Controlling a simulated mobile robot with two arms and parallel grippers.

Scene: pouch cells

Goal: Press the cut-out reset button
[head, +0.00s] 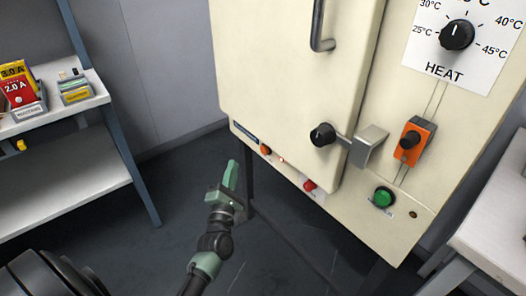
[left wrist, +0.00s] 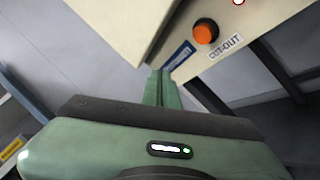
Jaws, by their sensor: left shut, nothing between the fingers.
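The cut-out reset button is an orange round button (head: 265,149) low on the left of the cream cabinet's front. In the left wrist view the orange button (left wrist: 205,31) stands out above a label reading CUT-OUT (left wrist: 225,47). My left gripper (head: 233,168) is shut and empty, in front of the cabinet's lower left corner, to the left of and below the button in the head view. In the left wrist view its fingertips (left wrist: 161,72) point up at the cabinet's lower edge, apart from the button. My right gripper is not in view.
The cream cabinet (head: 290,70) also carries a small lit lamp (head: 281,160), a red button (head: 309,185), a green button (head: 383,197), a black door knob (head: 322,134) and a HEAT dial (head: 457,34). Shelves (head: 70,170) stand left, a bench (head: 495,225) right.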

